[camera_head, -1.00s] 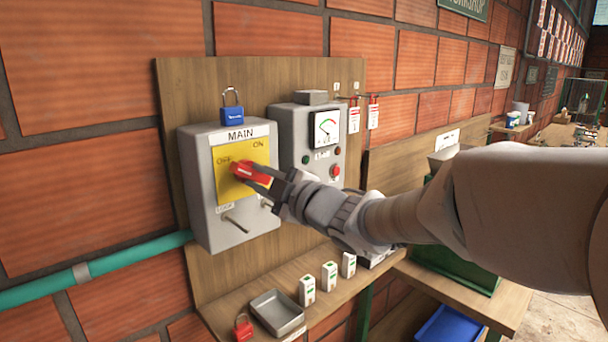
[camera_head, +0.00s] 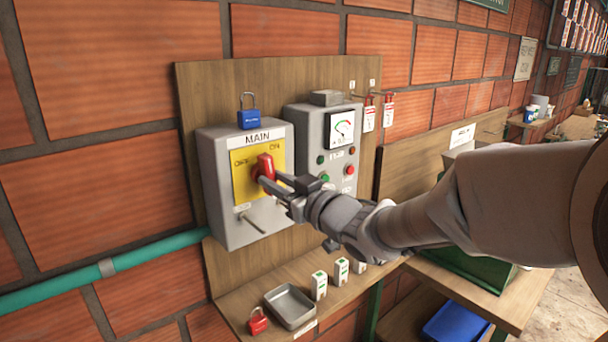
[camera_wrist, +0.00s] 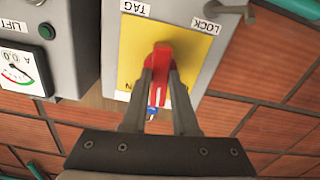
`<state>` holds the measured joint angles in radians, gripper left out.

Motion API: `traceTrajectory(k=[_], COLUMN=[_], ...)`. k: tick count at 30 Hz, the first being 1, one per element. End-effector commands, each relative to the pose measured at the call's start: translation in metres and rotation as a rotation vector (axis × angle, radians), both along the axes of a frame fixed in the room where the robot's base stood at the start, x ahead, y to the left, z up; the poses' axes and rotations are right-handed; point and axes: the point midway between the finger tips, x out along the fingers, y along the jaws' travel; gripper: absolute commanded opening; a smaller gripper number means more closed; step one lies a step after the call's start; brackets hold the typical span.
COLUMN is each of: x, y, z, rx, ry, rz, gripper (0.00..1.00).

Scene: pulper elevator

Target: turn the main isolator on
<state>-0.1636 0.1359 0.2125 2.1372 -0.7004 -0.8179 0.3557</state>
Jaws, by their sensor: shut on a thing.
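The main isolator is a grey box (camera_head: 217,190) labelled MAIN, with a yellow plate (camera_head: 242,187) marked OFF on the left and ON on the right. Its red handle (camera_head: 263,167) stands close to upright, its upper end leaning slightly toward ON. My gripper (camera_head: 271,181) is shut on the lower part of the red handle. In the wrist view the red handle (camera_wrist: 162,62) lies between my two fingers (camera_wrist: 160,75), and the picture is upside down. The fingers hide part of the plate there, including most of the ON mark.
A blue padlock (camera_head: 250,118) sits on top of the box. A grey meter panel (camera_head: 310,150) with buttons stands close on the right. Below, the shelf holds a red padlock (camera_head: 258,322), a grey tray (camera_head: 290,307) and several small white blocks. A green pipe (camera_head: 150,253) runs to the left.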

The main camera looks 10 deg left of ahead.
Motion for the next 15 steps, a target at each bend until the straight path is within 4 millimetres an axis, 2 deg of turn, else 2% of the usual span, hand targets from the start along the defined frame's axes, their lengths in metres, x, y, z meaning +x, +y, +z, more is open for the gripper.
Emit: traceTrajectory(k=[15], x=[0.0002], y=[-0.0006], z=[-0.0010], rx=[0.097], ry=[0.116], rz=[-0.001], gripper=[0.00])
